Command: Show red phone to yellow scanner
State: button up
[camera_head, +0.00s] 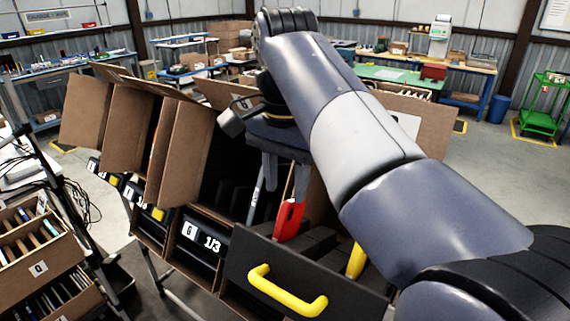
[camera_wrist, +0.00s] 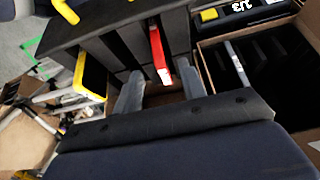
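The red phone (camera_head: 289,218) stands upright in a slot of an open black drawer (camera_head: 262,255). My gripper (camera_head: 285,188) points down over it. In the wrist view the red phone (camera_wrist: 159,52) shows between the two grey fingers of my gripper (camera_wrist: 161,76), with a gap on each side. The fingers are open and hold nothing. A yellow item (camera_head: 355,261) stands at the drawer's right side. In the wrist view a yellow-edged item with a dark face (camera_wrist: 92,76) stands at the left; I cannot tell whether it is the scanner.
The drawer has a yellow handle (camera_head: 288,291). Open cardboard cartons (camera_head: 184,150) rise to the left and behind. A black bin labelled 1/3 (camera_head: 205,243) adjoins the drawer. A cart with boxes (camera_head: 38,262) stands at far left. Open floor lies to the right.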

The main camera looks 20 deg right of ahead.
aim_at(286, 202)
jog(key=shift+f, duration=2.7)
grip_shut()
jog(key=c, duration=0.7)
grip_release()
grip_shut()
